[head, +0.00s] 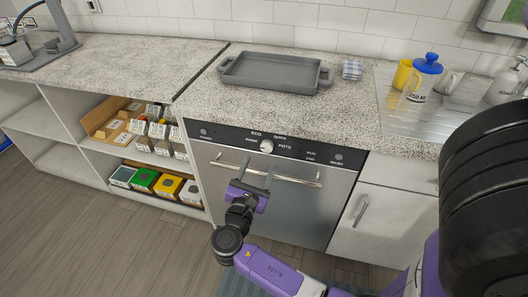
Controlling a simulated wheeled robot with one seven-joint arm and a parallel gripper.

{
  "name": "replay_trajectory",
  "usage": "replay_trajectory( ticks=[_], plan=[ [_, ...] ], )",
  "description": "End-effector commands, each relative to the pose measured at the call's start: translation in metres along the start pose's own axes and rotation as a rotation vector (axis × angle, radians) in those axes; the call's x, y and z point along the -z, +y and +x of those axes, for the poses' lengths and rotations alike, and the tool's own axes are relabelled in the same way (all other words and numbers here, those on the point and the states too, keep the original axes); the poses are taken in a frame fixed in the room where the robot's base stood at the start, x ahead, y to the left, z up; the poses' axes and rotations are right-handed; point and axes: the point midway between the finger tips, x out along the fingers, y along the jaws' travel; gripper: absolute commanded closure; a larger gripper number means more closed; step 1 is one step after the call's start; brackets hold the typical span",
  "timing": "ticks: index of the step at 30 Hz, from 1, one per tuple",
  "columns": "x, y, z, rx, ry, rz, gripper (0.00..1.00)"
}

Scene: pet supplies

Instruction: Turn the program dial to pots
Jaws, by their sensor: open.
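The program dial (267,146) is a small white round knob on the dark control panel (222,138) of the steel dishwasher (220,166). Labels around it read ECO and QUICK above and POTS to its right. The dial is too small for me to tell which label it points at. My gripper (255,179) is open and empty, below the dial in the picture, in front of the dishwasher door by its handle bar. It appears apart from the dial. The gripper hides part of the door and handle.
A grey tray (275,72) sits on the speckled counter above the dishwasher. Open shelves (70,127) with boxes are at left. Wooden floor is clear at front left.

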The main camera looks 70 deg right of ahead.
Motion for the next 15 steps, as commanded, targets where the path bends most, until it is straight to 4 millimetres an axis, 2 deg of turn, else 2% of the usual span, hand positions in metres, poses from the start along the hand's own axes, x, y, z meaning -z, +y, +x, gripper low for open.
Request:
replay_trajectory(
  ticks=[5,15],
  plan=[
    [0.0,-0.001,0.011,0.006,0.001,-0.025,0.41],
    [0.0,-0.001,0.061,0.004,0.002,-0.022,0.41]
  ],
)
